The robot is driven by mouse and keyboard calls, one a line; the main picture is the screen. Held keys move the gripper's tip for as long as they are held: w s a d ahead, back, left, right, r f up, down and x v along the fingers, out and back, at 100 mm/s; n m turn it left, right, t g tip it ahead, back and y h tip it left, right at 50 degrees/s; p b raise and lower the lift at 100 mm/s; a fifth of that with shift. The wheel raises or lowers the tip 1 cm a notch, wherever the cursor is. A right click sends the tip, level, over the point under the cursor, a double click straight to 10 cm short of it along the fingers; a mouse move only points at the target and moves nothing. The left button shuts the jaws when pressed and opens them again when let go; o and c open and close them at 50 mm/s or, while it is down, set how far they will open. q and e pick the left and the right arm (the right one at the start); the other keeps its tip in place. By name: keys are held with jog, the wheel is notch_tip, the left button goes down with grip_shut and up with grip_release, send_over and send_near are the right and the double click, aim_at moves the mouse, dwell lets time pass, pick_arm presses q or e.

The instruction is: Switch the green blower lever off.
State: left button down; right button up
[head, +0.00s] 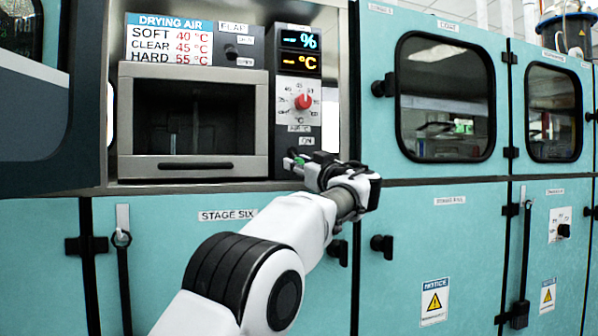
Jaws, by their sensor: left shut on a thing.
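The green blower lever (299,160) shows as a small green piece low on the dark control panel (283,82), just under a label that seems to read ON. My left gripper (294,162) is at the lever, its fingers shut on it. The fingers and wrist hide most of the lever, so its exact angle cannot be told. My right gripper is not in view.
Above the lever are a red temperature knob (303,101) and a display (300,51) showing dashes. Left of the panel stands the drying box (193,166) with a dark window. Teal cabinets (450,240) with protruding black knobs surround it.

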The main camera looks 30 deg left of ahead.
pick_arm(q)
jog(key=shift+r, duration=0.15)
jog(key=c, duration=1.2)
grip_release()
jog(key=o, duration=0.4)
jog(key=shift+a, duration=0.15)
jog(key=v, duration=1.2)
